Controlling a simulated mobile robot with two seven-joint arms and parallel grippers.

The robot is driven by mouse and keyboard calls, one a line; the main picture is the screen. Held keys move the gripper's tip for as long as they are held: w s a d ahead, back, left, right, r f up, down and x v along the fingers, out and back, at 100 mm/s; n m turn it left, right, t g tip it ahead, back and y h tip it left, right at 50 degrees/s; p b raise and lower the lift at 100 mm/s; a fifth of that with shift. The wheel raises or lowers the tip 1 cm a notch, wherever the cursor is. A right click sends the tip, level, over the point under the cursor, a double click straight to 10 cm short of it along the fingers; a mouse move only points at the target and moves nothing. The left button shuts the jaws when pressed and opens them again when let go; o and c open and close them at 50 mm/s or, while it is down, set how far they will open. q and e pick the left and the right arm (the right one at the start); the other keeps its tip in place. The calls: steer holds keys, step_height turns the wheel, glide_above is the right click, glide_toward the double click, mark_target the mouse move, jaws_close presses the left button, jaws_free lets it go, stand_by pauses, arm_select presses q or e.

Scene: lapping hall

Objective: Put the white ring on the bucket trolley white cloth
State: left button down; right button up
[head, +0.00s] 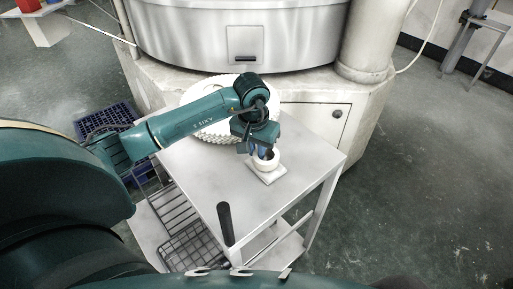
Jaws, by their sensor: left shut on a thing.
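The white ring (265,163) is at the tip of my left gripper (264,153), which is shut on it. The ring is over the small white cloth (268,175), a pale square on the grey trolley top (205,178). I cannot tell whether the ring touches the cloth or is held just above it. The gripper hides the far part of the ring and of the cloth. My right gripper is not in view.
A large white toothed disc (215,131) lies on the trolley behind my left arm. A black upright handle (225,223) stands at the trolley's near edge. A big round machine (240,35) stands behind. A blue crate (103,117) is on the floor left.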

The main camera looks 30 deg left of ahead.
mark_target(254, 155)
arm_select(q)
steer(key=shift+f, duration=0.2)
steer(key=c, duration=1.4)
jaws_free()
steer(key=shift+r, duration=0.5)
step_height(254, 155, up, 11)
steer(key=s, duration=0.1)
steer(key=shift+s+r+b, duration=0.2)
steer(key=shift+s+b, duration=0.05)
steer(key=shift+b, duration=0.2)
